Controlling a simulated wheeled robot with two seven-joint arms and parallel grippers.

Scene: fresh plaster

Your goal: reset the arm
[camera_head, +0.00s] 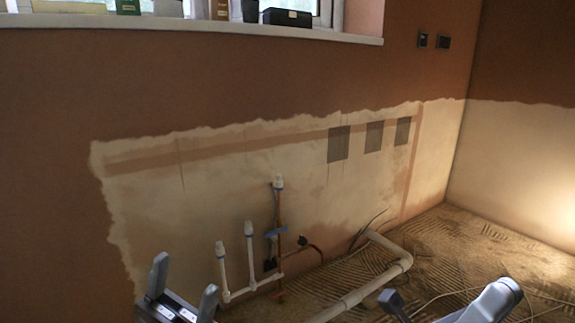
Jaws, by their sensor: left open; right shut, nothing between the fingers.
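My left gripper (183,287) is at the bottom of the head view, left of centre. Its two grey fingers point up and stand apart, with nothing between them. It appears in front of the bare plaster patch, left of the white pipes. Parts of my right arm show at the bottom right as a grey rounded link. My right gripper (391,300) seems to be the small dark tip at the left of that link. It is shut, with nothing seen in it. The lower parts of both arms are cut off by the frame.
White upright pipes (250,255) and a copper pipe stand by the wall. A thick white pipe (375,283) bends across the rough floor (450,240), with loose cables. Boxes and a dark case (287,17) sit on the window sill (200,26). The floor at right looks mostly clear.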

